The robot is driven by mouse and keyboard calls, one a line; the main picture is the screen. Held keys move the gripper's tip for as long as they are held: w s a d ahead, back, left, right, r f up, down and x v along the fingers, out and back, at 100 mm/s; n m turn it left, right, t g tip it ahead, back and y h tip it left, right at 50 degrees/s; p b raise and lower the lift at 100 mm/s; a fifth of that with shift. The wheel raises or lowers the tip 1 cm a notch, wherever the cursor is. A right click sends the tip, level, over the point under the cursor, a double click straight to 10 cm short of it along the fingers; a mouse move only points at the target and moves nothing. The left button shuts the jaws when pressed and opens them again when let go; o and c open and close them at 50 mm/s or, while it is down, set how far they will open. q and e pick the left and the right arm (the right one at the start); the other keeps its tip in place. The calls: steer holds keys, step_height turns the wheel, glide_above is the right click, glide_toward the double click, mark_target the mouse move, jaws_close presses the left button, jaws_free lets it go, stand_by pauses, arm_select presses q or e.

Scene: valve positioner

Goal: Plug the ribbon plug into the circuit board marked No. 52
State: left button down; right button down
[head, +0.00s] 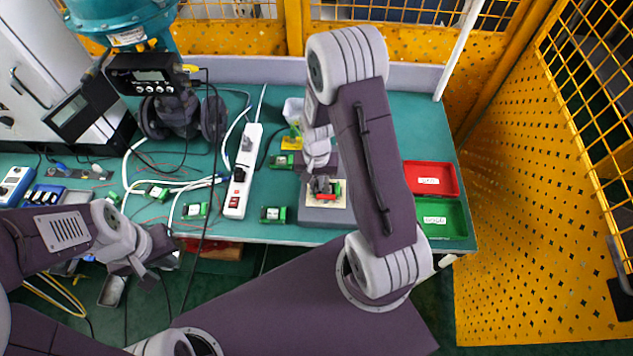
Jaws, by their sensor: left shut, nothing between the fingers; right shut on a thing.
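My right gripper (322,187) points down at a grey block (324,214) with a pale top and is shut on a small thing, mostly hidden. Red and green bits show by its fingertips. I cannot make out the ribbon plug. My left gripper (148,277) is shut and empty, in front of the bench edge.
A white power strip (243,170) with cables stands left of centre. A red tray (431,179) and a green tray (441,217) are at the right. A valve positioner (150,75) stands at the back left. Loose cables cross the left half.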

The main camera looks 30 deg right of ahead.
steer(key=shift+f, duration=0.1)
steer(key=c, duration=1.6)
jaws_free()
steer(key=shift+o, duration=1.1)
steer(key=shift+a, duration=0.15)
step_height(320, 180, up, 4)
steer(key=p, duration=0.3)
steer(key=shift+p, duration=0.3)
steer(key=r+p, duration=0.3)
steer(key=shift+w+d, duration=0.25)
steer(key=shift+d, duration=0.05)
steer(key=shift+s+a, duration=0.1)
steer(key=shift+s, duration=0.05)
